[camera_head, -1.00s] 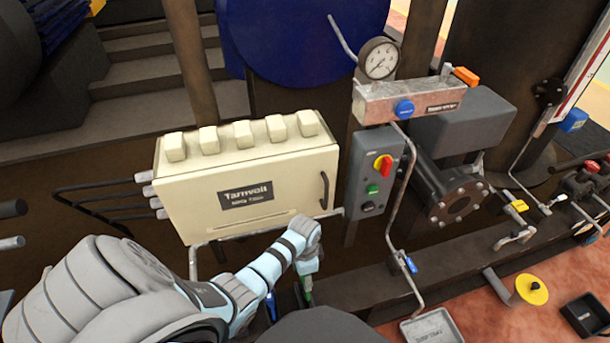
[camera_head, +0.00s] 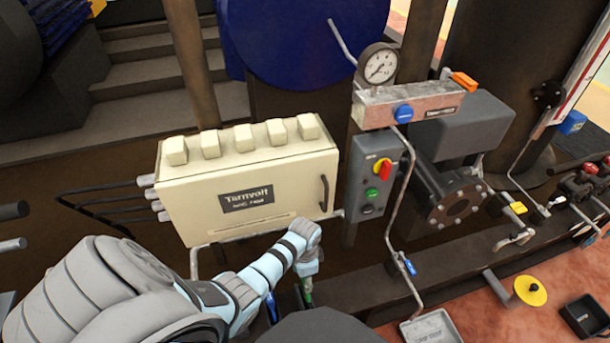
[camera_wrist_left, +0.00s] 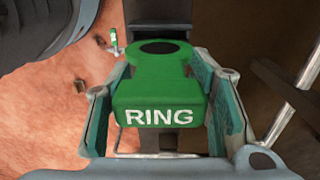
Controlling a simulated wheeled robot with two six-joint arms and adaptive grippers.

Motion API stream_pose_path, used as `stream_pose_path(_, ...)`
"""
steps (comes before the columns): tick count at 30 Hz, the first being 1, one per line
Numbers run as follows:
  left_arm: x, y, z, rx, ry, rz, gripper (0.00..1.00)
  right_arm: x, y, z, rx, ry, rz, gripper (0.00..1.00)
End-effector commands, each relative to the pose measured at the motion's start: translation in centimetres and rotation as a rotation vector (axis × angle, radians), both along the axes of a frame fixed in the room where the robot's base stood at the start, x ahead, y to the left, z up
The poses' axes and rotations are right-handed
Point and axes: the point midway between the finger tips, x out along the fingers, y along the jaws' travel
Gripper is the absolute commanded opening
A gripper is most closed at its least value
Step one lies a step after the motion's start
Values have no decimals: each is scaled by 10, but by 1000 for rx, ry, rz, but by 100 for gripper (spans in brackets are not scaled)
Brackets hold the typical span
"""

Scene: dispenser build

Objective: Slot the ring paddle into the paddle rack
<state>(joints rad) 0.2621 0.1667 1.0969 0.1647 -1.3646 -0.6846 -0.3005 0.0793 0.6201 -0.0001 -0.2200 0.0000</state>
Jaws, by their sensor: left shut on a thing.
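The green ring paddle, labelled RING, shows large in the left wrist view (camera_wrist_left: 160,95), with a dark round opening near its far end. My left gripper (camera_wrist_left: 158,80) is shut on it, one finger on each side. In the head view, my left gripper (camera_head: 307,283) is low in front of the cream cabinet's lower right corner, and only a small green part of the paddle (camera_head: 308,292) shows below it. A dark bar lies beyond the paddle in the wrist view; I cannot tell whether it belongs to the paddle rack. My right gripper is not in view.
The cream cabinet (camera_head: 285,190) stands just behind my left arm. A grey switch box (camera_head: 364,190) and a thin pipe (camera_head: 393,180) stand to its right. A grey tray (camera_head: 432,330) and a yellow disc (camera_head: 530,291) are at the lower right.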

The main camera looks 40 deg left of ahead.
Motion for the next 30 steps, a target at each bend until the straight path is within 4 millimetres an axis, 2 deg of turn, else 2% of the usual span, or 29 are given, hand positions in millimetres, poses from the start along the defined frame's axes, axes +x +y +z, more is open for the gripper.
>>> stream_pose_path(7,0,0,-3,0,0,0,4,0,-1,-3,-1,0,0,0)
stream_pose_path(30,0,0,-35,0,-1,0,4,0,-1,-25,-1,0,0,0)
